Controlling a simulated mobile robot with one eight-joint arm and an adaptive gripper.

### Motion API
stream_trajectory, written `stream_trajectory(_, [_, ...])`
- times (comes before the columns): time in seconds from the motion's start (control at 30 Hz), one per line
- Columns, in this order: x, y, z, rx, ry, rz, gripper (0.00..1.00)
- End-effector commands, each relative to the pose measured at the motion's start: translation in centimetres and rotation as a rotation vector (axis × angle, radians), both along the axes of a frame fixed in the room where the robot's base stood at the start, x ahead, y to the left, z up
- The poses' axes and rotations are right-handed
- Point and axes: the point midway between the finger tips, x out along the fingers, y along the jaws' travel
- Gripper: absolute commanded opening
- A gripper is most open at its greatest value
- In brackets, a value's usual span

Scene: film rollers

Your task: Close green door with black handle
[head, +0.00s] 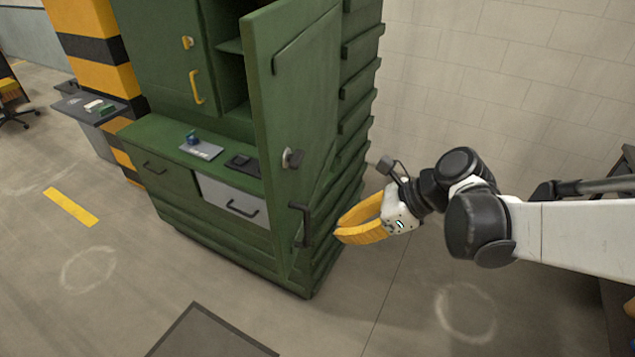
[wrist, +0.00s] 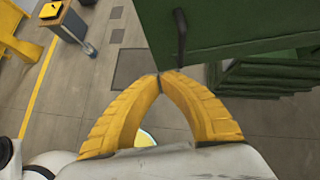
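The green door (head: 290,100) with the black handle (head: 302,225) stands open at the right side of the green cabinet (head: 165,60). My gripper (head: 337,232) is to the right of the door, close to the handle's height. In the wrist view the door (wrist: 235,22) and its handle (wrist: 181,35) are just beyond the fingertips. The yellow fingers (wrist: 160,75) meet at their tips with nothing between them. I cannot tell whether they touch the door.
Another green door with a yellow handle (head: 197,88) is closed on the left. The cabinet's counter holds a grey plate (head: 201,150) and a dark item (head: 243,164); a grey drawer (head: 229,197) is below. A dark mat (head: 209,333) lies on the mostly open floor in front.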

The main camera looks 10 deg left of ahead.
Motion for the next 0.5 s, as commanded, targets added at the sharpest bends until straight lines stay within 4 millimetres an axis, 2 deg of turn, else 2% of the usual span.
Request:
stream_trajectory(0.17, [0.2, 1.6, -1.8, 0.000, 0.003, 0.003, 0.00])
stream_trajectory(0.5, [1.0, 6.6, -7.0, -0.001, -0.001, 0.004, 0.00])
